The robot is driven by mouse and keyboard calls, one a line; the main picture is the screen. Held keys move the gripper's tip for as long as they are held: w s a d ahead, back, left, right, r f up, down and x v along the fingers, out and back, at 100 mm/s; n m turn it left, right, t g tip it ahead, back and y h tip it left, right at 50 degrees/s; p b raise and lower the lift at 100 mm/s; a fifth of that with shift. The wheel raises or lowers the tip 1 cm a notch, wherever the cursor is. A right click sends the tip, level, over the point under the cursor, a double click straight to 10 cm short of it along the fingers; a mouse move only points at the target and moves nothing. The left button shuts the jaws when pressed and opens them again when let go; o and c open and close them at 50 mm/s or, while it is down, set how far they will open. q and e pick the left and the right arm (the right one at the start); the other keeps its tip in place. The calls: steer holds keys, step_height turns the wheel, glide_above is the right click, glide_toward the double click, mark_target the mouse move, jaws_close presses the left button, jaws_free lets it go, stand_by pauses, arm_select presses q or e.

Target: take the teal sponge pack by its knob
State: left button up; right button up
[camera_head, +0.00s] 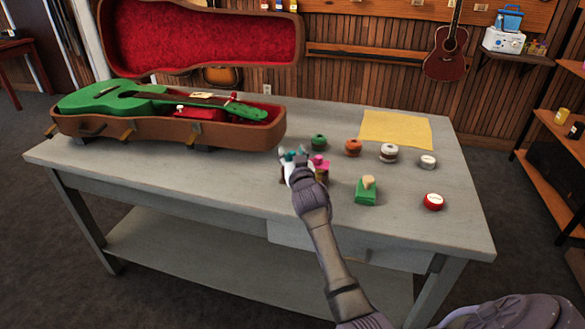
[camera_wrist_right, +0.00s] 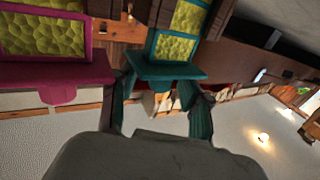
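The teal sponge pack (camera_wrist_right: 170,70) has a teal frame around a yellow-green sponge in the right wrist view. In the head view only bits of teal (camera_head: 291,154) show, mostly hidden by my right gripper (camera_head: 293,160). In the wrist view the right gripper's (camera_wrist_right: 160,92) fingers are spread, one on each side of the pack's near end; contact is unclear. A magenta sponge pack (camera_head: 320,164) stands close beside it. My left gripper is not in view.
A green block with a beige knob (camera_head: 366,190) and a red-and-white round item (camera_head: 433,202) lie to the right. Several small round items stand behind, near a yellow cloth (camera_head: 396,128). An open case (camera_head: 180,133) with a green ukulele (camera_head: 130,102) fills the table's left.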

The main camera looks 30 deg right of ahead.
jaws_close()
steer(key=shift+r, duration=0.1)
